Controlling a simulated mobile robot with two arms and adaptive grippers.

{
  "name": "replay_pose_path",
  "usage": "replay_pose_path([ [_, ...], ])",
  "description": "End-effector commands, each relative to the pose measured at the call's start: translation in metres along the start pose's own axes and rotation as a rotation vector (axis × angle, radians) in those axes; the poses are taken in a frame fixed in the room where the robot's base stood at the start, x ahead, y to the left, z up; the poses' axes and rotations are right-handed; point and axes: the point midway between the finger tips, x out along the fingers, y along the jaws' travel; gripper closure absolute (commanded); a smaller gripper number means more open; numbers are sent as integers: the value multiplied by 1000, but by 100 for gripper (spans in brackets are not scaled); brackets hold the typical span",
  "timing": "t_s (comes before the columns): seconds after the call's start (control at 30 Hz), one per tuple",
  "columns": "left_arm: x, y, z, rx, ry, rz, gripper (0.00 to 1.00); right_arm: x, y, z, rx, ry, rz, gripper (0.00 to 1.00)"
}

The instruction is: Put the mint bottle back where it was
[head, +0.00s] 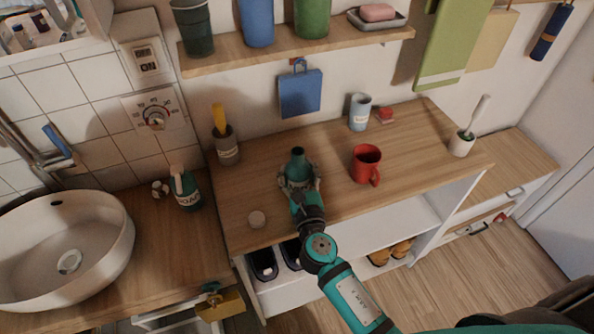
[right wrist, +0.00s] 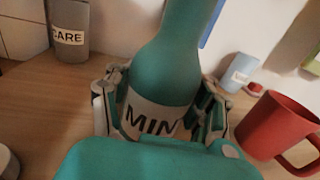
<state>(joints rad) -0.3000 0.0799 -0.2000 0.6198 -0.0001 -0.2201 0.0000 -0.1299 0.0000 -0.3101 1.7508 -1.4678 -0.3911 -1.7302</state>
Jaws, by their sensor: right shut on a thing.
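The mint bottle (head: 297,165) is teal with a narrow neck and stands upright at the wooden counter (head: 245,205), between a grey cup and a red mug. In the right wrist view the bottle (right wrist: 170,65) fills the middle, and its pale label reads "MIN" with the rest hidden. My right gripper (head: 300,185) is shut around the bottle's lower body, with a finger on each side (right wrist: 165,110). Its base is hidden by the gripper, so I cannot tell whether it touches the counter. My left gripper is not in view.
A red mug (head: 366,163) is right of the bottle. A light blue cup (head: 359,112) stands behind. A shelf (head: 340,42) hangs above.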

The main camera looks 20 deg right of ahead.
Motion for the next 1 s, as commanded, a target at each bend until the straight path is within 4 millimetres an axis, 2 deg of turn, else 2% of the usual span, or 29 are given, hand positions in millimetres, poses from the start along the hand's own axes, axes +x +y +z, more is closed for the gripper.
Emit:
replay_pose_path([
  [0.03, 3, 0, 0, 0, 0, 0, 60, 0, 0, -3, -1, 0, 0, 85],
  [0.07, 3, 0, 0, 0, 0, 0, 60, 0, 0, -3, 0, 0, 0, 50],
  [0.3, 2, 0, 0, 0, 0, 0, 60, 0, 0, -2, -1, 0, 0, 20],
  [0.67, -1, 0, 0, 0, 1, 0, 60, -3, 0, 1, -1, 2, 0, 20],
  [0.77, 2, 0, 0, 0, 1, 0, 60, -17, 0, -2, -2, 2, 1, 20],
  [1.0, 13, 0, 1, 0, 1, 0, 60, -69, 0, -3, 0, 3, 1, 20],
])
